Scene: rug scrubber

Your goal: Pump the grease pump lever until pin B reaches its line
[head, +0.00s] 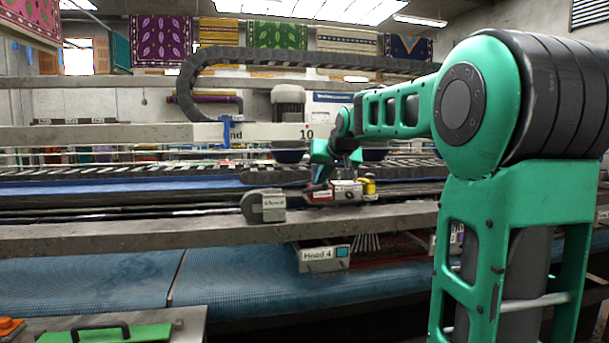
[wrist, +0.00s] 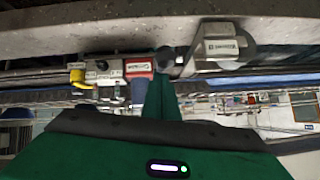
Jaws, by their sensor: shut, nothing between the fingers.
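The likely grease pump is a small red and grey unit (head: 333,193) with a yellow part (head: 369,187) on the beam. In the wrist view its red end (wrist: 138,68), grey body (wrist: 105,72) and yellow part (wrist: 77,77) appear inverted. My gripper (head: 322,172) is beside the unit's red end, partly hidden by my arm. In the wrist view my green gripper fingers (wrist: 160,95) are together and empty, near a dark round knob (wrist: 166,57) that may belong to the lever. I cannot tell whether they touch it. Pin B and its line are too small to make out.
A grey rounded housing (head: 264,205) with a label stands left of the unit; it also shows in the wrist view (wrist: 220,47). The long grey beam (head: 120,239) runs across in front. A Head 4 box (head: 323,256) hangs below, over the blue belt (head: 90,280).

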